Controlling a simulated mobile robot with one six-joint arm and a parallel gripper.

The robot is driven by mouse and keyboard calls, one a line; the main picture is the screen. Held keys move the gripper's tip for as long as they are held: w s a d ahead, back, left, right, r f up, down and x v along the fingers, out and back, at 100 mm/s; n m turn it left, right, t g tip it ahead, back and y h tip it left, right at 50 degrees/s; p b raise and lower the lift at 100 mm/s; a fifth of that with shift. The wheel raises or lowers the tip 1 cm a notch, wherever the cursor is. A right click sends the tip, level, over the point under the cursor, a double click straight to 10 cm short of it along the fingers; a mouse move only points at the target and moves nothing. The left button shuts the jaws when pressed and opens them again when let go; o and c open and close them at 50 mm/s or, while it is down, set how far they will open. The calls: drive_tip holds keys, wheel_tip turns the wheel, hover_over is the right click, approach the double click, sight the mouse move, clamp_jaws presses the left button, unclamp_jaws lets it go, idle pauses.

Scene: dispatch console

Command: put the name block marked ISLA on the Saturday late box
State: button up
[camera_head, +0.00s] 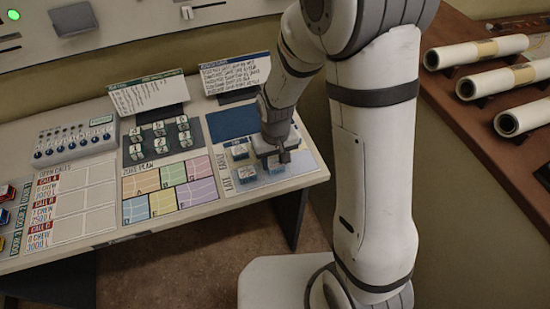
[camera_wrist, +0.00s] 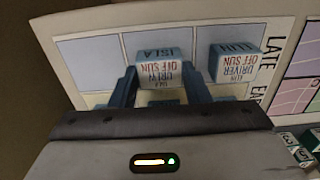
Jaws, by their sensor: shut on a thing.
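My gripper (camera_wrist: 160,90) is shut on the ISLA name block (camera_wrist: 160,72), a blue block with a white lettered face that reads upside down in the wrist view. In the head view my gripper (camera_head: 273,160) is over the roster board (camera_head: 296,182) at the desk's right end. The held block is at the middle column of the late row; I cannot tell whether it touches the board. A second name block (camera_wrist: 235,64) stands in the neighbouring late box. The Saturday heading cannot be read in either view.
Another name block (camera_head: 238,152) stands in the row behind. The zone plan mat (camera_head: 168,188) and a dark tray of small blocks (camera_head: 158,138) lie to the left. An empty late box (camera_wrist: 92,60) shows beside the held block. Rolled papers (camera_head: 490,80) lie on the right shelf.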

sight(275, 163)
drive_tip(key=shift+f, duration=0.2)
drive_tip(key=o, duration=0.9)
drive_tip(key=shift+r, duration=0.1)
drive_tip(key=shift+o, duration=0.2)
wheel_tip(275, 163, up, 12)
drive_tip(key=r, duration=0.1)
drive_tip(key=s+d+r+m+t, duration=0.3)
drive_tip(key=s+d+r, duration=0.5)
drive_tip(key=s+d, duration=0.4)
drive_tip(key=shift+s+d+r, duration=0.15)
drive_tip(key=shift+s+d, duration=0.1)
drive_tip(key=shift+s, duration=0.05)
